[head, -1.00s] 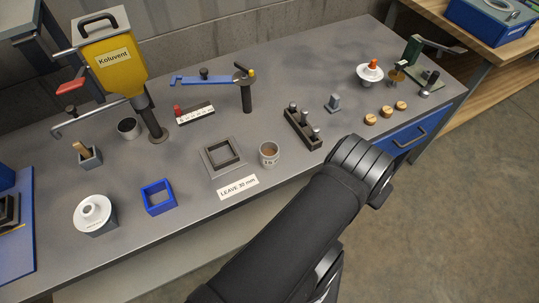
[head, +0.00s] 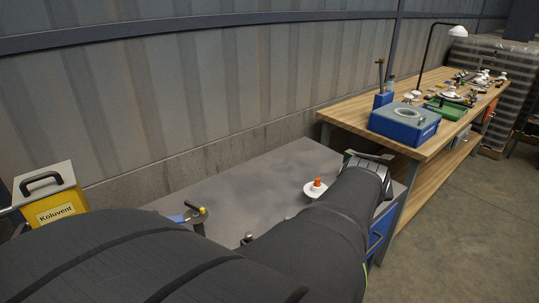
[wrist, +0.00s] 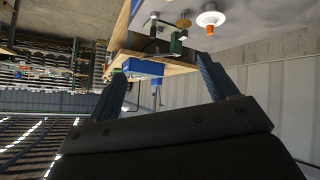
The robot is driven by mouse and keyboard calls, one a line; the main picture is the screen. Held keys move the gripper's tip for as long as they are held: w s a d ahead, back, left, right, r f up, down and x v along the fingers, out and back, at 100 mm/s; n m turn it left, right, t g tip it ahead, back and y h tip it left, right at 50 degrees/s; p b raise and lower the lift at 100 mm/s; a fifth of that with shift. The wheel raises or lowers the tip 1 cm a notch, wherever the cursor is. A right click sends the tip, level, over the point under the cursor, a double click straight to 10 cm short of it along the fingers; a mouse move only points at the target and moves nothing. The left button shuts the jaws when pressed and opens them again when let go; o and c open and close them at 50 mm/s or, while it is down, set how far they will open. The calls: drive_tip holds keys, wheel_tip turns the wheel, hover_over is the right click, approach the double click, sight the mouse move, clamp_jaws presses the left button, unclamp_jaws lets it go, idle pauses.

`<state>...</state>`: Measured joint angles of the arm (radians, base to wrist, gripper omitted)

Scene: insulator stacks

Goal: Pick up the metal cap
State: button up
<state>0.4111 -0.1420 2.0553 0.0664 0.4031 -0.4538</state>
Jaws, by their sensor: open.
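No metal cap can be made out for certain now. A small grey metal piece (head: 247,239) shows past my arm on the grey bench in the head view, too small to identify. A white disc with an orange top (head: 316,188) stands near the bench's right end; it also shows at the top of the wrist view (wrist: 211,20).
The grey bench (head: 270,165) has clear room at the back. A yellow Koluvent dispenser (head: 55,205) stands at left. A wooden bench (head: 350,108) with a blue box (head: 404,123) is at right. My arm hides much of the grey bench.

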drive_tip(key=s+a+f+n+g+y, duration=0.1)
drive_tip(key=a+f+n+g+y, duration=0.3)
drive_tip(key=a, duration=0.6)
drive_tip(key=a+f+n, duration=0.2)
drive_tip(key=a+n, duration=0.5)
drive_tip(key=a, duration=0.2)
drive_tip(key=s+a+f+n+g, duration=0.2)
drive_tip(key=s+a+n, duration=0.3)
drive_tip(key=a, duration=0.1)
drive_tip(key=s+a+f+n+g, duration=0.2)
drive_tip(key=s+a+n+g, duration=0.15)
drive_tip(key=a+n, duration=0.2)
drive_tip(key=shift+m+t, duration=0.35)
drive_tip(key=shift+m, duration=0.2)
drive_tip(key=f, duration=1.6)
drive_tip(key=shift+s+a+f, duration=0.2)
drive_tip(key=shift+s+a, duration=0.05)
drive_tip(key=shift+a, duration=0.15)
drive_tip(key=c, duration=1.3)
drive_tip(key=shift+r, duration=0.15)
